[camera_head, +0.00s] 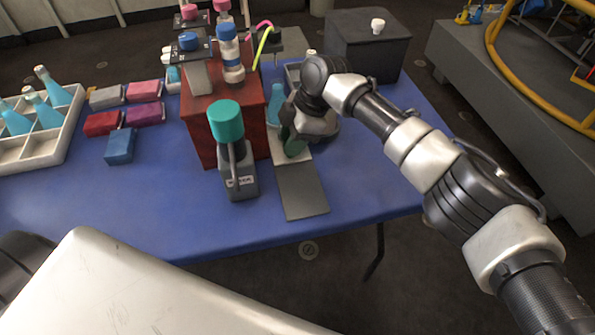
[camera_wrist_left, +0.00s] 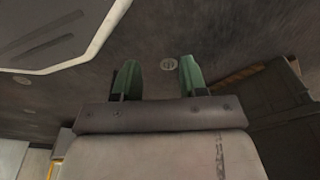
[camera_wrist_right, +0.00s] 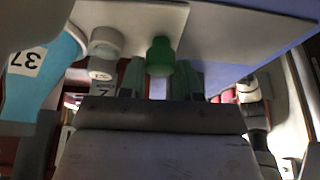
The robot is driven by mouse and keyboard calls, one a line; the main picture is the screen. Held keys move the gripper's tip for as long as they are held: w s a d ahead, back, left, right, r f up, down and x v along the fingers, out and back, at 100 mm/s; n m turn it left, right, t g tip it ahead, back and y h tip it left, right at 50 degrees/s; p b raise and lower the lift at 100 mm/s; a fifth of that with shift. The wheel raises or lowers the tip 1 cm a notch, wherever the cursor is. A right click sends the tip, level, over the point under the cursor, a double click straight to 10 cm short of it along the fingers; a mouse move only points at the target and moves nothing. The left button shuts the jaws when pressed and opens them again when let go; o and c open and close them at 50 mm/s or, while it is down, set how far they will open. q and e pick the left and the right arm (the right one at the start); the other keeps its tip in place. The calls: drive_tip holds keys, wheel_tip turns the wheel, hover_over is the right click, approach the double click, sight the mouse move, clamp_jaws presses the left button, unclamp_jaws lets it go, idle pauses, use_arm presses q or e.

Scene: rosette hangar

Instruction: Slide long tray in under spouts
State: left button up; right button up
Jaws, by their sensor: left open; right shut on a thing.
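The long tray is a pale, narrow strip; its near end (camera_head: 303,156) shows in the head view beside the red box, and its pale surface (camera_wrist_right: 130,12) fills the upper right wrist view. A blue bottle (camera_head: 275,103) stands at the tray. It appears in the right wrist view as a blue bottle marked 37 (camera_wrist_right: 35,75). My right gripper (camera_head: 293,148) is low at the tray's near end, shut on a green knob (camera_wrist_right: 160,57) on the tray. The arm hides much of the tray. My left gripper (camera_wrist_left: 160,78) is open and empty above the floor.
The red box (camera_head: 200,140) carries spouts and capped bottles. A teal-topped device (camera_head: 232,165) stands left of a grey plate (camera_head: 302,192). A dark box (camera_head: 368,50) is at the back right. Coloured blocks (camera_head: 120,146) and a bottle crate (camera_head: 40,158) are left. The blue table's (camera_head: 150,215) front left is clear.

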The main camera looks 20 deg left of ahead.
use_arm(q)
drive_tip(key=shift+w+d+r+b, duration=0.1)
drive_tip(key=shift+w+r+b, duration=0.1)
drive_tip(key=shift+w+r, duration=0.3)
drive_tip(key=shift+w+r+b, duration=0.2)
drive_tip(key=shift+w+r, duration=0.15)
drive_tip(key=shift+r, duration=0.4)
drive_tip(key=shift+w+d+r+b, duration=0.1)
drive_tip(key=shift+w+r+b, duration=0.1)
drive_tip(key=shift+w+r, duration=0.3)
use_arm(e)
drive_tip(key=shift+w+a, duration=0.15)
drive_tip(key=shift+w, duration=0.25)
drive_tip(key=o, duration=0.7)
use_arm(q)
drive_tip(key=shift+r, duration=0.1)
drive_tip(key=shift+s, duration=0.15)
use_arm(e)
drive_tip(key=shift+r, duration=0.1)
